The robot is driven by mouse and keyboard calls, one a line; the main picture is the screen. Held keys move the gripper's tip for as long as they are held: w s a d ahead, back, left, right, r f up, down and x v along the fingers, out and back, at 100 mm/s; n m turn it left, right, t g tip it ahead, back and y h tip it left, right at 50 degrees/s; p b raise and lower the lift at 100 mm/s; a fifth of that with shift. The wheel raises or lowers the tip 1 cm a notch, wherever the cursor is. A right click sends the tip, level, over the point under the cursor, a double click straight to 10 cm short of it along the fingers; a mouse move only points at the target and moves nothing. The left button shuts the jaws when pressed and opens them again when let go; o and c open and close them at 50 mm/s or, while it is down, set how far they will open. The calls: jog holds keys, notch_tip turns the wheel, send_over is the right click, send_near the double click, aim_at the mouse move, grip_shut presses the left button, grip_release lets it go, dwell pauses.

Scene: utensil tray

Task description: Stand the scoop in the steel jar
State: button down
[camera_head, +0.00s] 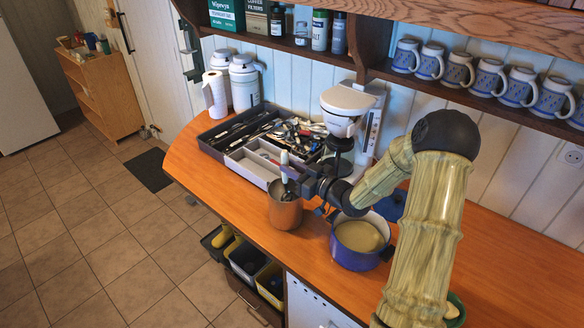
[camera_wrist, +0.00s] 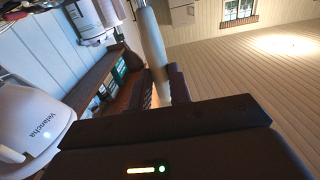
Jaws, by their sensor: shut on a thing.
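The steel jar (camera_head: 285,213) stands on the wooden counter near its front edge, left of the blue pot, and looks coppery. My gripper (camera_head: 292,178) is just above the jar's mouth, shut on the scoop. The scoop's pale handle (camera_head: 284,158) sticks up above the jaws, roughly upright. In the wrist view the handle (camera_wrist: 152,48) rises from between my dark fingers (camera_wrist: 160,92). The scoop's lower end is dark and partly hidden by the gripper and jar rim. I cannot tell whether it touches the jar's bottom.
A blue pot (camera_head: 335,246) with pale contents stands right of the jar, under my arm. A grey utensil tray (camera_head: 247,169) full of cutlery lies behind. A white coffee machine (camera_head: 348,104) stands at the back. Free counter lies left of the jar.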

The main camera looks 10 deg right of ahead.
jog(key=shift+f+b, duration=0.3)
jog(key=shift+f, duration=0.3)
jog(key=c, duration=1.2)
grip_release()
jog(key=b+v, duration=0.4)
jog(key=v, duration=1.3)
jog(key=shift+s+d, duration=0.15)
jog(key=shift+r, duration=0.1)
